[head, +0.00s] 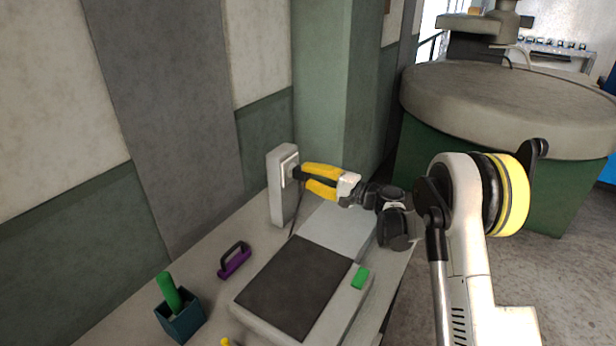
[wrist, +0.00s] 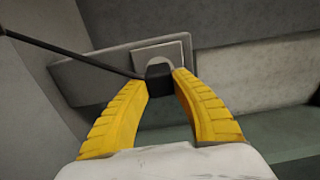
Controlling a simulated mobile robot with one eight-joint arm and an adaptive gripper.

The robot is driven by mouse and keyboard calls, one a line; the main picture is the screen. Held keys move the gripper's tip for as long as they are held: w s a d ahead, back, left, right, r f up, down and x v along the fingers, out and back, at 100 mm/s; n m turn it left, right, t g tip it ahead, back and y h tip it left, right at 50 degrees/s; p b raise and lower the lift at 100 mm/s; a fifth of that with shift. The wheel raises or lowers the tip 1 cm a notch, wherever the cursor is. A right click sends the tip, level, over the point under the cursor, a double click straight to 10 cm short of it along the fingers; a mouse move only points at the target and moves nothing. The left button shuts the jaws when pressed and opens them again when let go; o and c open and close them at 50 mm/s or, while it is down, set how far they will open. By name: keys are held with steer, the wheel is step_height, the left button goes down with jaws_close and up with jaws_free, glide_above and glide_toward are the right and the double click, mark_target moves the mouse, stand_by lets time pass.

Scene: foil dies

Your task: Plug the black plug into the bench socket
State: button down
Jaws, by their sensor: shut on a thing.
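My gripper (head: 300,174) has yellow fingers and is shut on the black plug (wrist: 160,74). The plug is at the face of the bench socket (head: 289,168), a light square plate on an upright grey block. In the wrist view the plug sits between the fingertips, in front of the pale round part of the socket (wrist: 172,50). I cannot tell how deep the plug's front is, since its pins are hidden. A dark cable (wrist: 70,52) runs from the plug to the upper left in the wrist view, and hangs down beside the block in the head view.
On the bench are a dark flat pad (head: 293,287) on a pale base, a green block (head: 360,278), a purple handled thing (head: 234,262) and a teal box (head: 181,318) with a green cylinder (head: 168,291). The wall stands close behind the socket block.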

steer(key=shift+w+a, duration=0.3)
steer(key=shift+a, duration=0.1)
steer(key=c, duration=1)
jaws_free()
steer(key=shift+c, duration=0.2)
steer(key=v, duration=1.2)
